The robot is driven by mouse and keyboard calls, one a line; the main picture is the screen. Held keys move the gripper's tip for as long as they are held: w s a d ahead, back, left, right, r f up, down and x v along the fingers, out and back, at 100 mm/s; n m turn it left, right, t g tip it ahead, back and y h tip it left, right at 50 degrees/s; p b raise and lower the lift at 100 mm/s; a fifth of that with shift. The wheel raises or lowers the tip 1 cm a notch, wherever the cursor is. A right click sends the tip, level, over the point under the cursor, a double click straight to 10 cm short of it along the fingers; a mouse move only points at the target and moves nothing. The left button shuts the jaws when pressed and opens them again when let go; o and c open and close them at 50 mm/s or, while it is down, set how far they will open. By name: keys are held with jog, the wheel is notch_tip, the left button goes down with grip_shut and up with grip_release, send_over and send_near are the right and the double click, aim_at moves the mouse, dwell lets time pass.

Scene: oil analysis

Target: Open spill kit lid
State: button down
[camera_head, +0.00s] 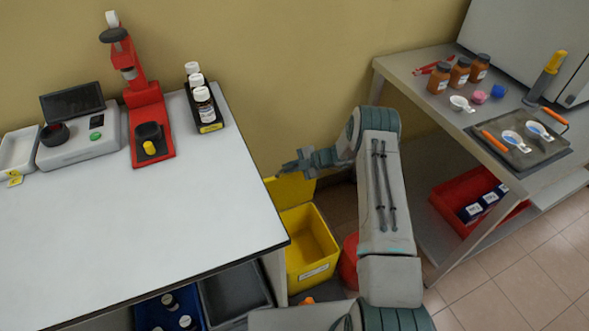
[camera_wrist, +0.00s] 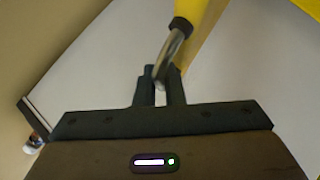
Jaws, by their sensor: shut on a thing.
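The spill kit is a yellow bin (camera_head: 318,246) on the floor between the two tables, with a white label on its front. Its yellow lid (camera_head: 291,190) is raised at the back, and the bin's inside shows. My gripper (camera_head: 287,170) is at the lid's upper edge. In the wrist view my gripper (camera_wrist: 159,74) is shut on a curved metal handle (camera_wrist: 174,50), which joins the yellow lid (camera_wrist: 192,12) through a dark collar.
A white-topped table (camera_head: 140,240) stands close on the left, with a dark rack (camera_head: 209,127) of bottles near its corner. A grey metal table (camera_head: 425,75) stands on the right. A red container (camera_head: 349,262) is beside the bin, partly behind my arm.

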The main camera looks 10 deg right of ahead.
jog(key=shift+w+a+r+g+p, duration=0.1)
jog(key=shift+w+a+g+p, duration=0.05)
jog(key=shift+w+p, duration=0.45)
jog(key=shift+w+a+g+p, duration=0.15)
jog(key=shift+w+p, duration=0.2)
jog(key=shift+w, duration=0.45)
jog(key=c, duration=1.6)
grip_release()
jog(key=shift+o, duration=0.3)
jog(key=shift+s, duration=0.1)
jog(key=b+v, duration=0.1)
jog(key=v, duration=1.2)
jog(key=shift+d+r, duration=0.15)
jog(key=shift+r, duration=0.4)
